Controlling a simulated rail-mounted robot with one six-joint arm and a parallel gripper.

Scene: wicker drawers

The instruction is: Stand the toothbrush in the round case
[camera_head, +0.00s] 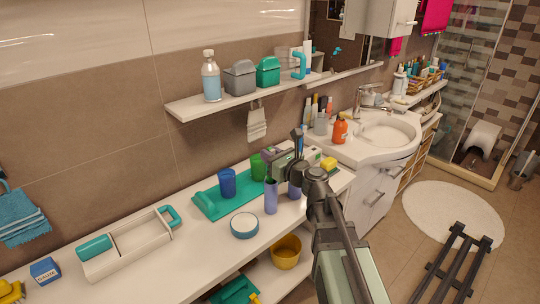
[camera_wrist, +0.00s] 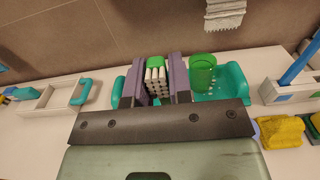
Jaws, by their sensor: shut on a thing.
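My gripper (camera_wrist: 160,80) is shut on the toothbrush (camera_wrist: 156,62), whose green end and white bristle tufts show between the dark purple fingers in the wrist view. The fingers point toward the wall. In the head view my gripper (camera_head: 271,158) is above the back right of the counter, and the toothbrush cannot be made out there. A tall, narrow lavender cylinder (camera_head: 270,197), which looks like the round case, appears upright on the counter below and in front of my gripper. The handle is hidden.
A teal tray (camera_head: 209,207) with a blue cup (camera_head: 228,183) and green cup (camera_wrist: 203,76) lies behind. A shallow round blue-and-white container (camera_head: 244,225) stands front left. A white caddy (camera_head: 128,246) is farther left; a yellow sponge (camera_head: 328,164) is right. The shelf (camera_head: 190,108) overhangs the counter.

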